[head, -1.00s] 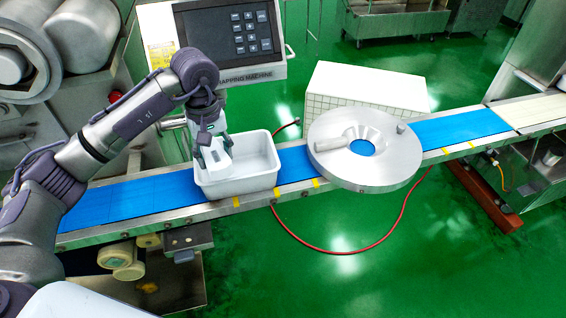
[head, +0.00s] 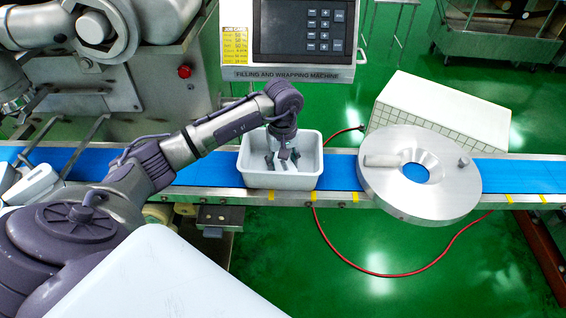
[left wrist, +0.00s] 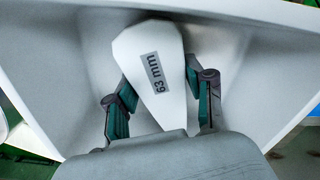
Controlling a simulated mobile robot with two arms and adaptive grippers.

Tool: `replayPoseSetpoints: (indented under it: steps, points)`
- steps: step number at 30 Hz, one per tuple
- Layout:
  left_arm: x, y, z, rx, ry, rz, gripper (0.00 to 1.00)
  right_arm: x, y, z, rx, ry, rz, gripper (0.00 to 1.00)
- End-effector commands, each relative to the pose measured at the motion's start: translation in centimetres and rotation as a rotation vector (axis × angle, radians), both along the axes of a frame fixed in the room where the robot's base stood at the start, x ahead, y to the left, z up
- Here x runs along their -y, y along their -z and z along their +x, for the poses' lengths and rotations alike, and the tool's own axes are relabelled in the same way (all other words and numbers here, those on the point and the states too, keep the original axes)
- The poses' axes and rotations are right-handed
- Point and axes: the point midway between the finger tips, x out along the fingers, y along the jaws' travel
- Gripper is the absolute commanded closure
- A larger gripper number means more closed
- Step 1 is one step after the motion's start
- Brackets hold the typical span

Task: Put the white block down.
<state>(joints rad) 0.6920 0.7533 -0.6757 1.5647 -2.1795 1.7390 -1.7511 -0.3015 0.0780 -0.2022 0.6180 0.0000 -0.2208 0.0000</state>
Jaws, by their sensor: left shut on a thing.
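The white block (left wrist: 151,75), marked "63 mm", is between the two fingers of my left gripper (left wrist: 160,104) in the left wrist view, with its lower end hidden by the gripper body. In the head view my left gripper (head: 283,160) reaches down into the white tub (head: 279,182). The fingers are shut on the block, inside the tub's walls. The tub also fills much of the left wrist view (left wrist: 265,75). Whether the block touches the tub's floor cannot be told. My right gripper is not in view.
The tub stands on the blue conveyor belt (head: 342,172). A round metal hopper plate (head: 440,195) stands to the right of the tub. A control panel (head: 303,30) is behind it. White-grey things (head: 38,182) lie at the far left.

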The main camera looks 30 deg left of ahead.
Motion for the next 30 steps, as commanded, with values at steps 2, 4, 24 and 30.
replayPoseSetpoints:
  steps: [2,4,24,30]
  points:
    - [0.0,0.6,0.0,0.002,0.000,-0.001,0.90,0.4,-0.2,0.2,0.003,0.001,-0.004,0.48]
    - [0.0,0.6,0.1,0.004,0.001,0.000,0.90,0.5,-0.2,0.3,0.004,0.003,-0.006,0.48]
    - [0.0,0.9,0.0,0.002,0.001,0.000,0.22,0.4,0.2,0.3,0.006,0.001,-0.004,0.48]
    - [0.0,0.0,0.1,0.005,0.001,0.000,0.22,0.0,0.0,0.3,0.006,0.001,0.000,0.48]
